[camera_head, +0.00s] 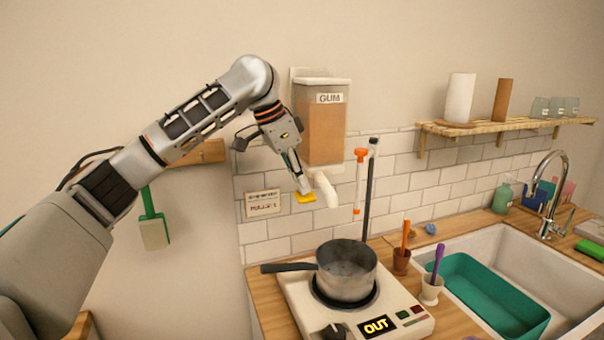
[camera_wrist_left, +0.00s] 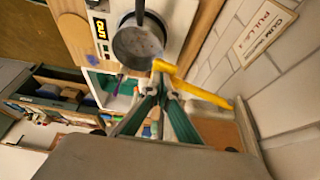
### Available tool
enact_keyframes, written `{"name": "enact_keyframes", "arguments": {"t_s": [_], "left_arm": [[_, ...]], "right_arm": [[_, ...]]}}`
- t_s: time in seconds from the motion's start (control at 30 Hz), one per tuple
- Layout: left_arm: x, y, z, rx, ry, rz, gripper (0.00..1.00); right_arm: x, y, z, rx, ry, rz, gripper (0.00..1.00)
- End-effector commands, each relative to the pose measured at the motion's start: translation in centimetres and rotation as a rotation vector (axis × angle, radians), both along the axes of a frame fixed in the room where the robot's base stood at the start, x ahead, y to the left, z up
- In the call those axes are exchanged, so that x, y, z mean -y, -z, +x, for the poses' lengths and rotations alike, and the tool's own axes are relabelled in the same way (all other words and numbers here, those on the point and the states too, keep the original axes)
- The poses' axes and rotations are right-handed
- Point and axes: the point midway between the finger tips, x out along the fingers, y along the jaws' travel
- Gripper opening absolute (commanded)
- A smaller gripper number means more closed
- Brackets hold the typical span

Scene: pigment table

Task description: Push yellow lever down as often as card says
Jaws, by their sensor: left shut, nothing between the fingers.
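The yellow lever (camera_head: 306,198) sticks out below the gum dispenser (camera_head: 325,135), left of its white spout (camera_head: 326,190). It also shows in the left wrist view (camera_wrist_left: 205,93). My left gripper (camera_head: 303,188) is shut and empty, pointing down with its fingertips at the lever; I cannot tell whether they touch it. The card (camera_head: 263,203) is on the tiled wall left of the lever. Its red line reads "PULLS:" with what looks like a 1, too small to be sure. A grey pot (camera_head: 346,272) stands below the spout. My right gripper is out of view.
The pot sits on a white hot plate (camera_head: 295,300) whose display reads "OUT". Orange and black upright rods (camera_head: 371,190) stand right of the spout. Small cups (camera_head: 430,290), a sink (camera_head: 495,245) and a wall shelf (camera_head: 500,128) are further right.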

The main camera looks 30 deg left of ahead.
Motion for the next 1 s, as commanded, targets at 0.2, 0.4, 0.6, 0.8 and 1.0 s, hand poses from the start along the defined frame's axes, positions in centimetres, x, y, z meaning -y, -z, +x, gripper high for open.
{"name": "enact_keyframes", "arguments": {"t_s": [0.2, 0.4, 0.6, 0.8, 1.0], "left_arm": [[0.0, -1.0, 0.0, 0.000, 0.001, 0.001, 0.00], [0.0, -2.5, 0.0, 0.000, 0.000, 0.000, 0.00], [0.0, -4.0, 0.0, 0.000, -0.001, 0.000, 0.00], [0.0, -5.5, 0.0, 0.002, 0.001, 0.000, 0.00], [0.0, -6.9, 0.0, 0.001, 0.000, 0.001, 0.00]], "right_arm": [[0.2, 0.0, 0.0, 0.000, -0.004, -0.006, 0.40], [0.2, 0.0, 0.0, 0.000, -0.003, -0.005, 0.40], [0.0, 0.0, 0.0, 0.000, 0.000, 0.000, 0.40], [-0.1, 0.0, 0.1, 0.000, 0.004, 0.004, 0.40], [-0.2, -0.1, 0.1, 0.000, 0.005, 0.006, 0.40]]}}
